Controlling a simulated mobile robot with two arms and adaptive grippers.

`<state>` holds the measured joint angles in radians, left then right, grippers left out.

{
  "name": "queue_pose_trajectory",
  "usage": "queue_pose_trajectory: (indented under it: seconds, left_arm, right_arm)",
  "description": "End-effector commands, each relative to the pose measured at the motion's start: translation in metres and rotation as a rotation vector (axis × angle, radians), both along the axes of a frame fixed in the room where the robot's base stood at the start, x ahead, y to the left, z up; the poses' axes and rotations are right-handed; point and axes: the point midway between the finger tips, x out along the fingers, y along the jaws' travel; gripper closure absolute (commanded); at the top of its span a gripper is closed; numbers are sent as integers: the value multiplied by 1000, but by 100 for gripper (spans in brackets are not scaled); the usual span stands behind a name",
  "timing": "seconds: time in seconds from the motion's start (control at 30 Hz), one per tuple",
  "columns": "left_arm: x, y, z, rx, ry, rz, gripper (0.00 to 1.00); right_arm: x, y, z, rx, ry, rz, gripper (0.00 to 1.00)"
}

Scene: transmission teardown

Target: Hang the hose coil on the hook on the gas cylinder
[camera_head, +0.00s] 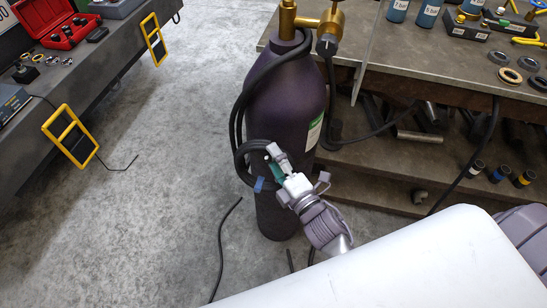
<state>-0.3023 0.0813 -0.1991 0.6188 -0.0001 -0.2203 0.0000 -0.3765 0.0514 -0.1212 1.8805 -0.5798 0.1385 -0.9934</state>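The dark purple gas cylinder (286,100) stands upright on the floor, with a brass valve (288,20) on top. The black hose coil (241,165) shows as bunched strands at the cylinder's left front, with a blue band (258,184) low on it. Hose strands rise from there along the cylinder's left side toward the valve. My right gripper (275,158) is in front of the cylinder, its fingers close together at the tips and seemingly shut on the coil. The gripper hides part of the coil. I cannot make out the hook. My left gripper is not in view.
A workbench (400,72) with cans and rings stands behind and right of the cylinder, with a shelf below. Another bench (100,75) at left holds a red case (58,20). Loose cable (222,245) lies on the floor. The floor between bench and cylinder is mostly clear.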

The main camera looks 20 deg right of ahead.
Motion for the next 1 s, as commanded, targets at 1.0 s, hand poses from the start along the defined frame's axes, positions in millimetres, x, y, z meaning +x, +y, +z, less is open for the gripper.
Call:
queue_pose_trajectory:
  seconds: [1.0]
  left_arm:
    - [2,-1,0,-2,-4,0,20]
  right_arm:
    - [-86,-17,-11,-1,21,-2,26]
